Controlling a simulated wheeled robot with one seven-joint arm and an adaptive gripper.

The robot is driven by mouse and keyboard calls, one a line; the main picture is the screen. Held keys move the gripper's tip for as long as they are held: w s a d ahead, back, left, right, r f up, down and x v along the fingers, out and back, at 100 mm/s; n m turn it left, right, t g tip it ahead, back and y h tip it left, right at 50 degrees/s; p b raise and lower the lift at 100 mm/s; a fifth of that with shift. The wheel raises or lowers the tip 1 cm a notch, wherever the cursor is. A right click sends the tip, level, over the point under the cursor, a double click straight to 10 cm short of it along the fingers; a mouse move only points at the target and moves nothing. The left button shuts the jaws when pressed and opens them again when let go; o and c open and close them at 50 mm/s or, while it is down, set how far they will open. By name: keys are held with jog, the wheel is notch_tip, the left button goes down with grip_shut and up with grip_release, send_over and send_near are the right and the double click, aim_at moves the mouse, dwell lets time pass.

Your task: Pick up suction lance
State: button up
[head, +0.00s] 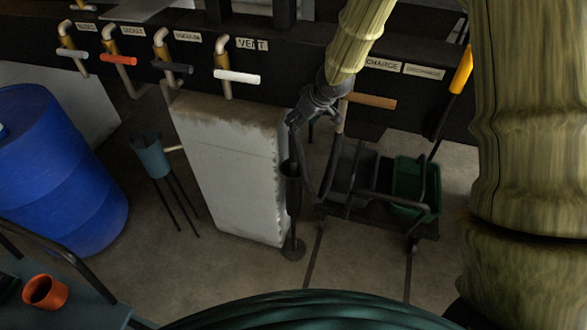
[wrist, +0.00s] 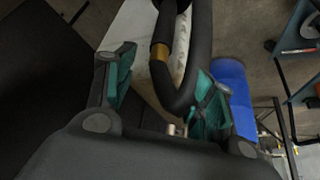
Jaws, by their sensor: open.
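What looks like the suction lance is a black tube with a brass collar. In the wrist view its U-shaped bend (wrist: 181,103) lies between the two teal-padded fingers of my gripper (wrist: 165,75). The fingers are apart, and I cannot tell whether either touches it. In the head view my gripper (head: 305,116) is above a slim black floor stand (head: 294,218) with a round base. A black loop of hose (head: 325,190) hangs beside the stand. The lance's lower end is hidden.
A pale block (head: 225,165) stands left of the stand, and a dark cart with a green bin (head: 416,190) stands right. Behind are labelled valves with a white handle (head: 237,76). A blue drum (head: 60,170) and tripod funnel (head: 152,157) are left.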

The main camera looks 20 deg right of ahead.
jog(key=shift+p+x, duration=1)
jog(key=shift+x, duration=3.2)
jog(key=shift+c, duration=0.2)
grip_shut()
